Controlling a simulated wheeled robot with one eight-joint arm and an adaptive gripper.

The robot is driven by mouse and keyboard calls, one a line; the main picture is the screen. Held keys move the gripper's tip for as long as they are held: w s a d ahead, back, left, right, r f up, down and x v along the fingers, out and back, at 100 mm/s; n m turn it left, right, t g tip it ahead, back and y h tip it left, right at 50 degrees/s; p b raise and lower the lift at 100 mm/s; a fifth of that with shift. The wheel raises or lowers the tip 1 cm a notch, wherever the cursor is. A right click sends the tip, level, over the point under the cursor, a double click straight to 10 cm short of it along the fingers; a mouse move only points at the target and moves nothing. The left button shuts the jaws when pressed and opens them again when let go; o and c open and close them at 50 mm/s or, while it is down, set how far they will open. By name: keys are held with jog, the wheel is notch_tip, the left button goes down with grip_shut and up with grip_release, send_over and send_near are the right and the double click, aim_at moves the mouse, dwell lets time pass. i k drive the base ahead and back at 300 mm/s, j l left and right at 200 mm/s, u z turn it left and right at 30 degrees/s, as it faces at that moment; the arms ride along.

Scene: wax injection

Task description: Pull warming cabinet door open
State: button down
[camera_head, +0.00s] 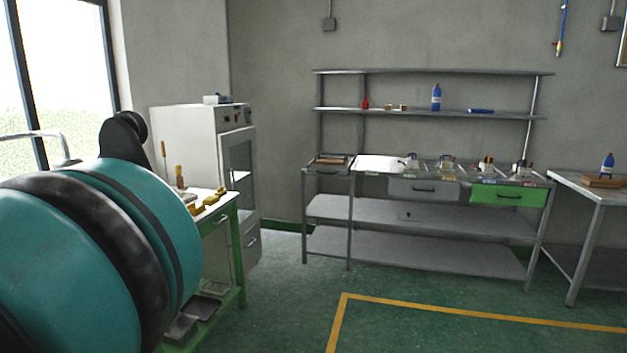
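The warming cabinet (185,130) is a tall white unit at the back left, against the wall. Its glazed door (238,168) faces right and looks closed. Dark knobs sit on the panel above the door, and a drawer with a handle is below it. A small box lies on the cabinet's top. My teal and black arm fills the lower left and hides part of the room in front of the cabinet. My gripper is not in view.
A green-framed bench (238,262) with yellow tools stands in front of the cabinet. A metal shelf workbench (440,262) with a green drawer (508,196) stands along the back wall, another table (598,192) at right. Green floor (290,300) with a yellow line is clear in the middle.

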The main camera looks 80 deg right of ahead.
aim_at(225, 140)
jog(key=l+z, duration=0.1)
jog(key=z, duration=2.25)
jog(key=i+l, duration=0.15)
jog(key=i, duration=0.65)
jog(key=i+l+z, duration=0.1)
jog(key=i, duration=0.7)
jog(key=l, duration=0.1)
